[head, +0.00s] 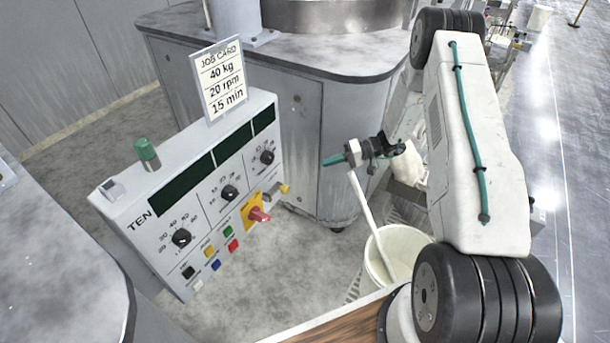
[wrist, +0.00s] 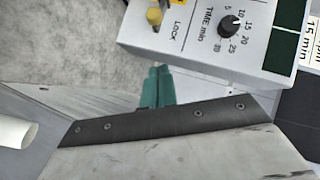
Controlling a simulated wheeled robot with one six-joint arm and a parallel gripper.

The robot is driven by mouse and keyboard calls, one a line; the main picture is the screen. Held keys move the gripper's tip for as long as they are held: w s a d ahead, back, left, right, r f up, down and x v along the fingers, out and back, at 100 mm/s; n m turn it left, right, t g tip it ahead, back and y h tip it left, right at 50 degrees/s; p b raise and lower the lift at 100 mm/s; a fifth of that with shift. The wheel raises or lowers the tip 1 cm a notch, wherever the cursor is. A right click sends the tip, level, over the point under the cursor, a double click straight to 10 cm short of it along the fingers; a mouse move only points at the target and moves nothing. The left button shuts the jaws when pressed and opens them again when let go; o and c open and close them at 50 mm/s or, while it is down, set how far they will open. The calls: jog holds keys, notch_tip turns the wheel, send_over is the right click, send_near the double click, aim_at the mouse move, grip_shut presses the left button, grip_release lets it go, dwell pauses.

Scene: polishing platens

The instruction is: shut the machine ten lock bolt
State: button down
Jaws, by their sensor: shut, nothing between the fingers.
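The machine ten control panel (head: 200,190) stands at the left of the head view, with "TEN" on its face. The lock bolt has a yellow knob (head: 283,189) at the panel's lower right edge, right of a red handle on a yellow plate (head: 258,214). In the wrist view the bolt's yellow knob (wrist: 154,16) is at the top, by the word LOCK, partly cut off by the frame. My gripper (head: 334,160) has green fingertips, shut and empty, to the right of the panel and apart from the bolt. Its fingers (wrist: 158,84) also show in the wrist view.
A white bucket (head: 400,243) with a pale pole (head: 368,215) leaning in it stands below my gripper. A grey machine cabinet (head: 350,125) is behind. A job card (head: 219,80) stands on the panel. Bare floor (head: 290,255) lies in front of the panel.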

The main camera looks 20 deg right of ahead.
jog(key=a+f, duration=0.5)
jog(key=a, duration=0.7)
jog(key=shift+w, duration=0.25)
